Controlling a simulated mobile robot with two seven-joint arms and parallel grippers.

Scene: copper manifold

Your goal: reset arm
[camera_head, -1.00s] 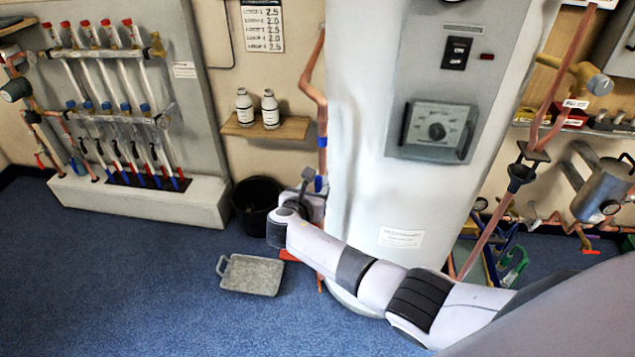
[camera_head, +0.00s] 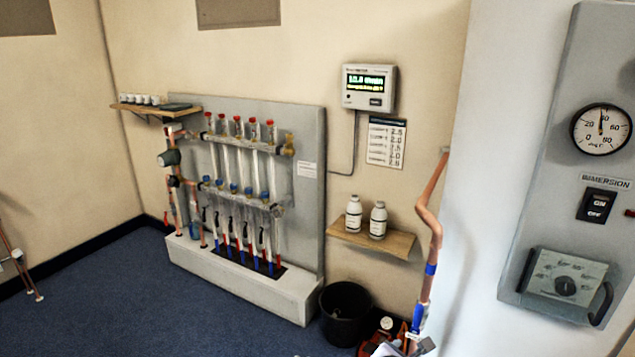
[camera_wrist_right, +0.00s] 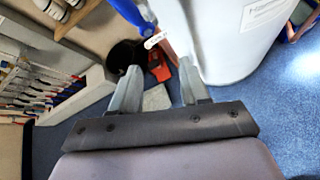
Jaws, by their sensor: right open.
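My right gripper (camera_wrist_right: 160,82) shows in the right wrist view, with its two grey fingers spread apart and nothing held between them. Beyond the fingers are the floor, a pale grey tray (camera_wrist_right: 156,98) and a red object (camera_wrist_right: 189,78); the fingers appear apart from them. In the head view only a small pale part, probably of my right arm, shows at the bottom edge by the pipe. My left gripper is in neither view.
The manifold board (camera_head: 308,150) stands at the wall on a pale plinth (camera_head: 245,287). A black bucket (camera_head: 346,314) stands beside it, below a wooden shelf (camera_head: 372,240) with two bottles. A white cylinder (camera_head: 490,180) fills the right.

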